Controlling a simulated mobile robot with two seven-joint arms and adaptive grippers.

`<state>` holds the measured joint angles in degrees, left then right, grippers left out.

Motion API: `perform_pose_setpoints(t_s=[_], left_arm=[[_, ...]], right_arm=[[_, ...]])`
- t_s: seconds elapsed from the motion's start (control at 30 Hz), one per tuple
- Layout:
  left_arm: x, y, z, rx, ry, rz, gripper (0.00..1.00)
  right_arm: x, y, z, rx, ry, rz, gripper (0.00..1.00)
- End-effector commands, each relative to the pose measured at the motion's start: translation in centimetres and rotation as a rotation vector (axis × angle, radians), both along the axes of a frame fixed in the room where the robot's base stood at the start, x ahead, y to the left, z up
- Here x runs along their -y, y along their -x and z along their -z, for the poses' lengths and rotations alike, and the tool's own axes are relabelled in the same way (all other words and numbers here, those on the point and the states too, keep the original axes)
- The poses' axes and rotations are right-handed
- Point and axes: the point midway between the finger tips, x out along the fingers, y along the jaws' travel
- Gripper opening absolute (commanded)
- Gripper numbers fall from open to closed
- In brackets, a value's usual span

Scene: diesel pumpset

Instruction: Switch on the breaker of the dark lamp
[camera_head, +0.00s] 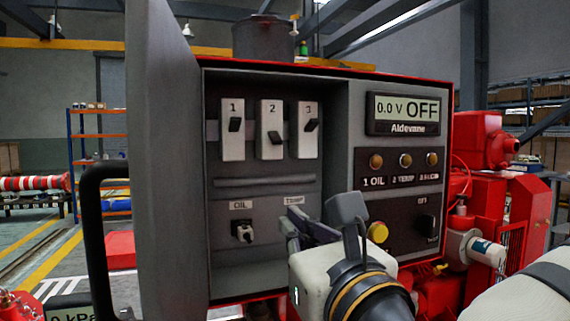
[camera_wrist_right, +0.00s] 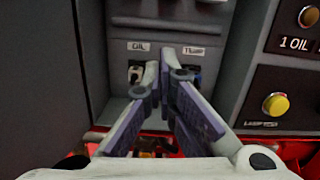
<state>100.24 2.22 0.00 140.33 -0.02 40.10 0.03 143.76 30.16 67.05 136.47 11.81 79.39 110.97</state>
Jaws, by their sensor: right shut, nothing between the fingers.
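Three white breakers sit in a row on the grey panel in the head view: breaker 1 (camera_head: 233,131), breaker 2 (camera_head: 271,131) and breaker 3 (camera_head: 308,130), each with a black lever. Breaker 2's lever sits lower than the others. Lamp 1 OIL (camera_head: 376,161), lamp 2 TEMP (camera_head: 405,160) and lamp 3 (camera_head: 432,159) are amber; I cannot tell for certain which is dark. My right gripper (camera_head: 296,222) is shut and empty, below the breakers near the TEMP label. The wrist view shows its fingers (camera_wrist_right: 168,70) closed together in front of the lower panel. My left gripper is out of view.
An OIL switch (camera_head: 243,232) is left of my right gripper. A yellow button (camera_head: 378,232) and a black knob (camera_head: 426,226) are to its right. The display (camera_head: 406,113) reads 0.0 V OFF. A grey door (camera_head: 165,150) with a black handle (camera_head: 88,230) stands open left.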

Motion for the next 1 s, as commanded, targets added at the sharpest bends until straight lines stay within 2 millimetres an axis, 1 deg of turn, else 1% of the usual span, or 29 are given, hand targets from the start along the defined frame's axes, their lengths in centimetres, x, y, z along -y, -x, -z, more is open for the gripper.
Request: perform_pose_setpoints(t_s=[0.03,0.13,0.47,0.57,0.97,1.0], left_arm=[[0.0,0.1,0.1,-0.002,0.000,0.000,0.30],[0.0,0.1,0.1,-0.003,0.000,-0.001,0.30],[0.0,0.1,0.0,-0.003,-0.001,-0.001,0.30],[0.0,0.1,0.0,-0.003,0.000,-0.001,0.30],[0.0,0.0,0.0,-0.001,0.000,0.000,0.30],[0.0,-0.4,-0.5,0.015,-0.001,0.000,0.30]], right_arm=[[0.2,0.1,-1.1,0.011,-0.044,0.004,0.00],[0.4,0.3,-2.2,0.021,-0.091,0.007,0.00],[0.4,0.0,-2.3,0.021,-0.093,0.008,0.00],[0.0,-1.1,-2.5,0.021,-0.092,0.009,0.00],[-2.6,-9.1,-3.7,0.022,-0.090,0.008,0.00],[-2.6,-8.9,-4.8,0.030,-0.091,0.007,0.00]])
